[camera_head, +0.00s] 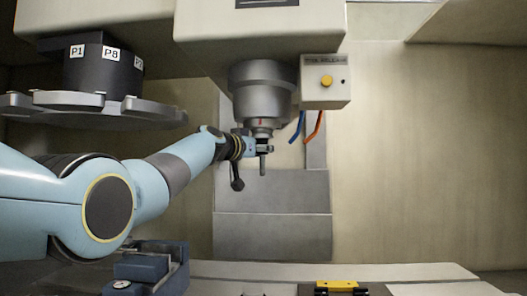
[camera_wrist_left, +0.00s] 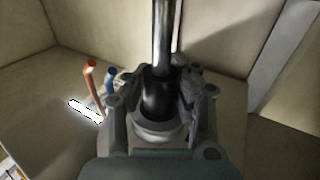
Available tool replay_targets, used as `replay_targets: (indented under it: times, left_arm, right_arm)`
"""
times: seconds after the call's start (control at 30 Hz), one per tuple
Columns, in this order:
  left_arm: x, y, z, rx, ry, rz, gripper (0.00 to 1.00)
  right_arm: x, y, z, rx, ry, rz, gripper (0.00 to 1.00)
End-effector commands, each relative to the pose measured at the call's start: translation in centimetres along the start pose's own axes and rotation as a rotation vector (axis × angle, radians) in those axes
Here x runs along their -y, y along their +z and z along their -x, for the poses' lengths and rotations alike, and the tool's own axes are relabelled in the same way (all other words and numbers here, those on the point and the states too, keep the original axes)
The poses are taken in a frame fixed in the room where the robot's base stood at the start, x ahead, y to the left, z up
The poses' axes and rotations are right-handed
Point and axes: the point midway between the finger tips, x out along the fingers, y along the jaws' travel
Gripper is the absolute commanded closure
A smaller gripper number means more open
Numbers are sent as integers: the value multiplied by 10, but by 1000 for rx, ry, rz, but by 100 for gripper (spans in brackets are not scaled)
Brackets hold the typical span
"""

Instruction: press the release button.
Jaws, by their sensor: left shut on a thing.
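The release button (camera_head: 326,81) is a round yellow button on a pale control box (camera_head: 327,97), right of the grey spindle (camera_head: 262,92). Nothing touches it. My left gripper (camera_head: 264,146) is directly below the spindle nose, shut on a tool with a thin grey shank (camera_head: 263,165) pointing down. In the left wrist view, the fingers (camera_wrist_left: 162,92) close around the tool's dark body, and its shiny shank (camera_wrist_left: 163,35) extends upward in the picture. Whether the tool's top is seated in the spindle is hidden. My right gripper is not in view.
A tool carousel (camera_head: 92,104) with labelled pockets hangs left of the spindle. Blue and orange hoses (camera_head: 314,127) hang below the control box. A blue-grey vise (camera_head: 148,266) and a yellow-and-black item (camera_head: 337,285) are along the bottom. Space right of the box is clear.

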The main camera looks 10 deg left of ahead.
Motion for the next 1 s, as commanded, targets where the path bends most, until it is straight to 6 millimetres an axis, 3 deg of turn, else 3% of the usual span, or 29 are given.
replay_targets:
  times: [0.13,1.0]
  left_arm:
    - [0,2,0,4,1,1,100]
    - [0,5,0,8,2,3,100]
  right_arm:
    - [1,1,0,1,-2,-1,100]
    - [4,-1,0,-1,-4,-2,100]
